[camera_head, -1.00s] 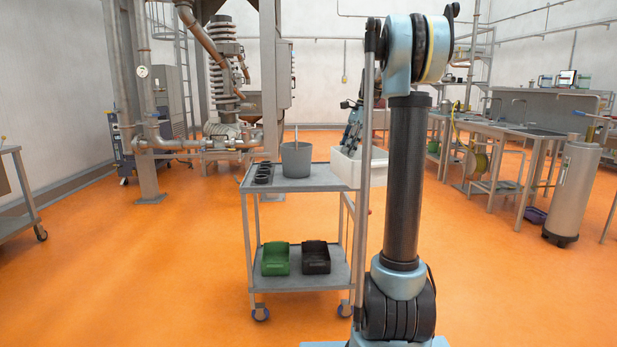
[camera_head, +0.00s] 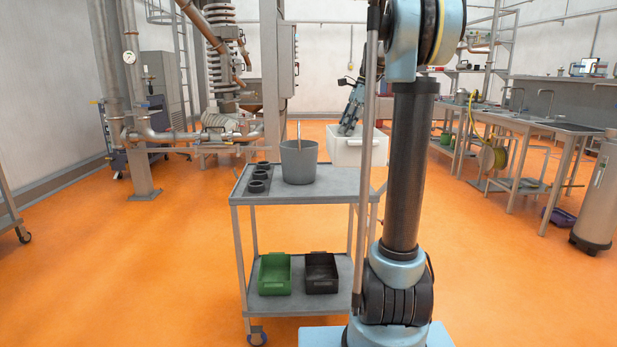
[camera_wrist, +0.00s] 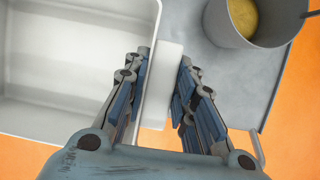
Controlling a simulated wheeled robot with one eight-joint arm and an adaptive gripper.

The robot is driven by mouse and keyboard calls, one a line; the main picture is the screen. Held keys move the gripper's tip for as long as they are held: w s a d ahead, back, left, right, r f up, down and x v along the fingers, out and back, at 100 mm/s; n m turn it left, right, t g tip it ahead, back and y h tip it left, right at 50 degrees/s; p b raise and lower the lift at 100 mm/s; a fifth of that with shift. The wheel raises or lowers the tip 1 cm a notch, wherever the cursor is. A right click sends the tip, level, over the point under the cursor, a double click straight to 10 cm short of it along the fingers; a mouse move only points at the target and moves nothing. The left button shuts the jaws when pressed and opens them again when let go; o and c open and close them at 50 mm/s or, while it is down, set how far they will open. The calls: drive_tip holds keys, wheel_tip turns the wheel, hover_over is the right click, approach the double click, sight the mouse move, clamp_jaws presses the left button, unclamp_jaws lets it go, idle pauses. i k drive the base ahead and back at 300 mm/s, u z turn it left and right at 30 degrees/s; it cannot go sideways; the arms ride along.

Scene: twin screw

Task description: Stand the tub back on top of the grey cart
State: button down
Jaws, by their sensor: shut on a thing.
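The white tub (camera_head: 372,152) hangs upright at the far right corner of the grey cart (camera_head: 335,184), partly hidden by my arm. My gripper (camera_head: 346,129) is shut on the tub's near-side rim or grip; in the wrist view the white piece (camera_wrist: 160,85) sits between the fingers (camera_wrist: 158,92). There the tub's empty inside (camera_wrist: 75,60) fills the left and the grey cart top (camera_wrist: 225,85) lies to the right. I cannot tell how high the tub is above the cart top.
A grey bucket (camera_head: 298,163) with yellow contents (camera_wrist: 257,20) and a rod stands on the cart top. Several dark rings (camera_head: 257,186) line its left side. Green (camera_head: 275,274) and black (camera_head: 321,273) bins sit on the lower shelf. The front right of the top is clear.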

sight(338, 179)
drive_tip(key=u, duration=0.05)
drive_tip(key=i, duration=1)
